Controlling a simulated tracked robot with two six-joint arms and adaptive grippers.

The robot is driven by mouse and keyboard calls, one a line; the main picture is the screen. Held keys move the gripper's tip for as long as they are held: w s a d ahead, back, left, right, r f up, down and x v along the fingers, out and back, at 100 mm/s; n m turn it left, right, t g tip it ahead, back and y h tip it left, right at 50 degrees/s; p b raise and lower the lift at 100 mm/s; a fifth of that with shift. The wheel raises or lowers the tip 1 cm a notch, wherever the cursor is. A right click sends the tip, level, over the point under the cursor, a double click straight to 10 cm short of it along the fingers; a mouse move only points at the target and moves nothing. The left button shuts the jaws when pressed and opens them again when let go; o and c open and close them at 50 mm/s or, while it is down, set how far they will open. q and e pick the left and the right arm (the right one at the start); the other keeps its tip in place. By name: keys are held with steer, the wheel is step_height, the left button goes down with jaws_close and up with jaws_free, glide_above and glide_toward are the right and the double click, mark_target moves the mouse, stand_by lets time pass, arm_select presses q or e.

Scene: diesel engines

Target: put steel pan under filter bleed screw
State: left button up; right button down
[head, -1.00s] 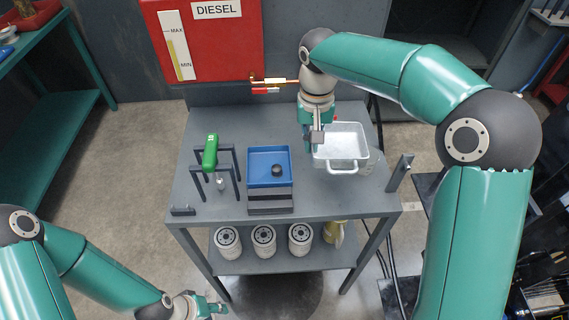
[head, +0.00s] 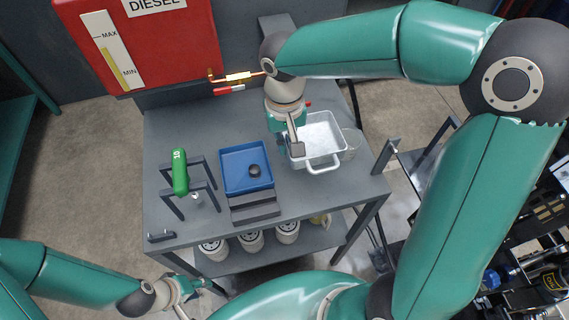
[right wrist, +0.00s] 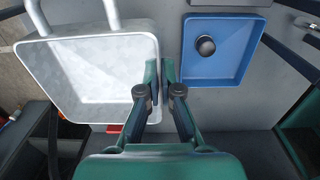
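The steel pan (head: 325,130), a light grey square pan with loop handles, is at the right of the grey table; whether it touches the top I cannot tell. My right gripper (head: 296,146) is at its left wall. In the right wrist view the fingers (right wrist: 160,82) are close together on either side of the pan's rim, and the pan (right wrist: 95,75) fills the left side. My left gripper (head: 190,292) is low at the left front, empty, its fingers apart. I cannot make out the filter bleed screw; engine parts (head: 530,275) show at the lower right.
A blue tray (head: 235,184) with a dark round piece stands left of the pan. A green object (head: 180,172) rests on a dark stand. An upright post (head: 385,156) stands at the table's right edge. White filters (head: 250,241) sit below.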

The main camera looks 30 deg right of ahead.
mark_target(286, 175)
step_height(286, 175, down, 9)
steer(key=shift+f, duration=0.1)
stand_by(0.4)
steer(key=shift+f, duration=0.2)
steer(key=c, duration=1.3)
jaws_free()
steer(key=shift+r, duration=0.1)
